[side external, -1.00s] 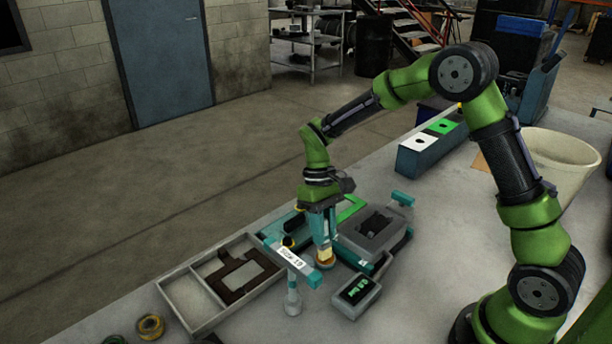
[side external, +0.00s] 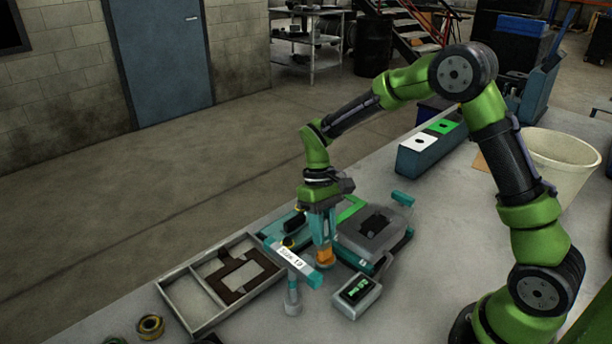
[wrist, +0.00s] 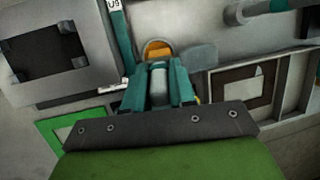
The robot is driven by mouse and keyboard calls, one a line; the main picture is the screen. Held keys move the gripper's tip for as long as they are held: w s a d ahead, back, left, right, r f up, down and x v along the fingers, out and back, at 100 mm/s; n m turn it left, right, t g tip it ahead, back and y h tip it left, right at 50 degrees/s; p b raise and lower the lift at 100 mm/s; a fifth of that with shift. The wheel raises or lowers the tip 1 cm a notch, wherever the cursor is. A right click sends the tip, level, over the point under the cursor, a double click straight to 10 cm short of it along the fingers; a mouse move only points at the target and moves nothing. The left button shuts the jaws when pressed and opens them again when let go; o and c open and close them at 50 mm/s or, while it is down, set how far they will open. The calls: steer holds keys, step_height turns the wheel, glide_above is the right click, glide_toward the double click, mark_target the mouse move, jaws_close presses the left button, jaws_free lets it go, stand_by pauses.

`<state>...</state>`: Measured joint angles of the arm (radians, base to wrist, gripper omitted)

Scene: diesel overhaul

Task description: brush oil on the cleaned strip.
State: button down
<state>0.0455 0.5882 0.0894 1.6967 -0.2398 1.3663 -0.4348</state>
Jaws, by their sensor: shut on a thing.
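My gripper (side external: 323,240) points down over the bench, its fingers closed around a tool with an orange end (side external: 325,258), which I take to be the oil brush. In the wrist view the orange end (wrist: 158,46) shows just beyond the fingers (wrist: 159,72), with a grey part between them. The brush tip and any contact below it are hidden. A small flat grey piece (wrist: 198,56) lies beside the orange end; I cannot tell if it is the strip. A teal bar with a white label (side external: 292,258) is just left of my gripper.
A grey block with a dark recess (side external: 379,236) stands right of my gripper. A box with a green display (side external: 358,291) is in front. A divided tray (side external: 188,303) holding a dark frame (side external: 234,286) lies left. A green frame (wrist: 59,128) lies near the gripper.

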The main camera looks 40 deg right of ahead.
steer(key=shift+r, duration=3.5)
steer(key=shift+d+r, duration=0.2)
steer(key=s+d+r, duration=0.2)
steer(key=d+r, duration=0.3)
steer(key=r, duration=0.1)
steer(key=d+f+t+h, duration=0.2)
steer(key=d+t, duration=0.1)
steer(key=d, duration=0.8)
steer(key=shift+w, duration=0.1)
